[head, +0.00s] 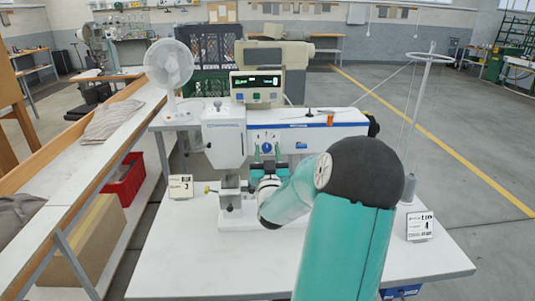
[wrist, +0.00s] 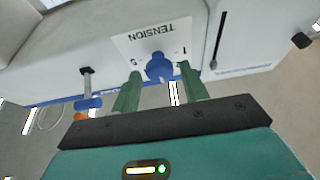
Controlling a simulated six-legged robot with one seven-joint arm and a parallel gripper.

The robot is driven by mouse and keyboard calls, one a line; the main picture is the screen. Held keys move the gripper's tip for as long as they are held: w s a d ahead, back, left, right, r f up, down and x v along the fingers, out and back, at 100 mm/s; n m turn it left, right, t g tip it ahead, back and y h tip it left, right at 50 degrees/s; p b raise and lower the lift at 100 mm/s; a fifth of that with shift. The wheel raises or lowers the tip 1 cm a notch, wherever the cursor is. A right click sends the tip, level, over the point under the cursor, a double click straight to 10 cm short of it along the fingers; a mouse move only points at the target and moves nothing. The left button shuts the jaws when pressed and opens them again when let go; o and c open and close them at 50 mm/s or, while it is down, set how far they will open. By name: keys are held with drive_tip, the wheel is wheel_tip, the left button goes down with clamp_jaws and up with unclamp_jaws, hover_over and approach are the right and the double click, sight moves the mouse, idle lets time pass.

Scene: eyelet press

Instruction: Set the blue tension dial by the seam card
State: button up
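The blue tension dial (head: 267,146) is on the front of the white machine; it also shows in the wrist view (wrist: 160,67), on a white plate (wrist: 135,43) lettered TENSION, upside down, with small marks at its sides. Its pointer setting is not clear. My gripper (head: 267,155) is in front of the dial, its green fingers (wrist: 160,85) apart on either side, the dial between or just beyond the tips. Contact is not visible. A card (head: 181,187) showing 3 stands left on the table, and another (head: 420,226) showing 4 stands right. Their small print is unreadable, so I cannot tell which is the seam card.
The machine (head: 225,140) stands on a white table (head: 180,255). A display box (head: 257,88) and a fan (head: 169,68) are behind or beside it. A thread stand (head: 425,100) rises at right. In the wrist view, a rod with orange and blue parts (wrist: 87,100) is near the left finger.

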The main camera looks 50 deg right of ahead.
drive_tip(key=c, duration=0.7)
drive_tip(key=shift+m, duration=0.5)
drive_tip(key=m+g, duration=0.1)
drive_tip(key=m, duration=0.2)
drive_tip(key=m+g+h, duration=0.1)
drive_tip(key=m+g, duration=0.1)
drive_tip(key=m, duration=0.1)
drive_tip(key=shift+w+a+h, duration=0.15)
drive_tip(key=shift+h, duration=0.15)
drive_tip(key=shift+m+g+h, duration=0.15)
drive_tip(key=shift+m+g, duration=0.55)
drive_tip(key=shift+m, duration=0.65)
drive_tip(key=shift+m+g+h, duration=0.15)
drive_tip(key=shift+m+g, duration=0.55)
drive_tip(key=shift+m, duration=0.65)
drive_tip(key=o, duration=1)
drive_tip(key=shift+c, duration=0.2)
